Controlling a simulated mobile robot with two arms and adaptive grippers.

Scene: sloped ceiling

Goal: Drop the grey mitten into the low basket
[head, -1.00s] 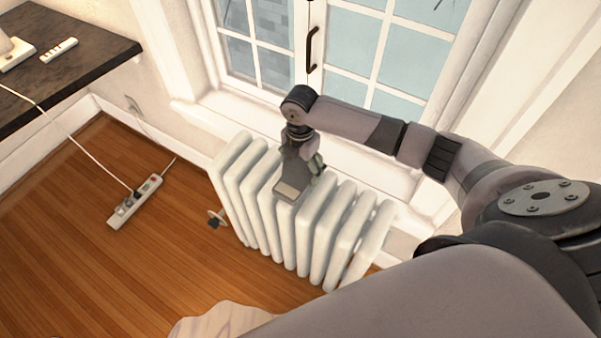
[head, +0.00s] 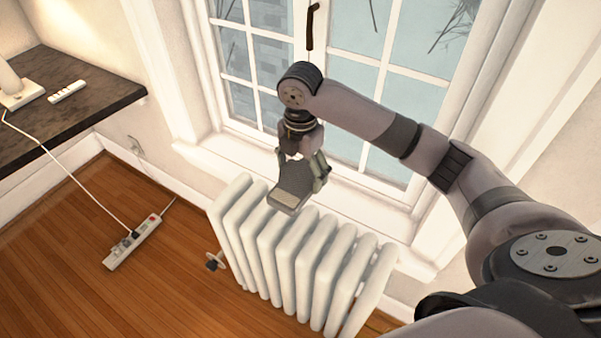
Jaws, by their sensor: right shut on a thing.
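My right gripper (head: 303,192) is above the white radiator (head: 300,252), in front of the window. The low basket is not in view. My left gripper is not in view.
A dark shelf (head: 90,108) at the left bears a white lamp-like base and a white remote-like object (head: 67,92). A power strip (head: 132,243) with a cord lies on the wooden floor (head: 150,300). The window sill (head: 235,150) is clear.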

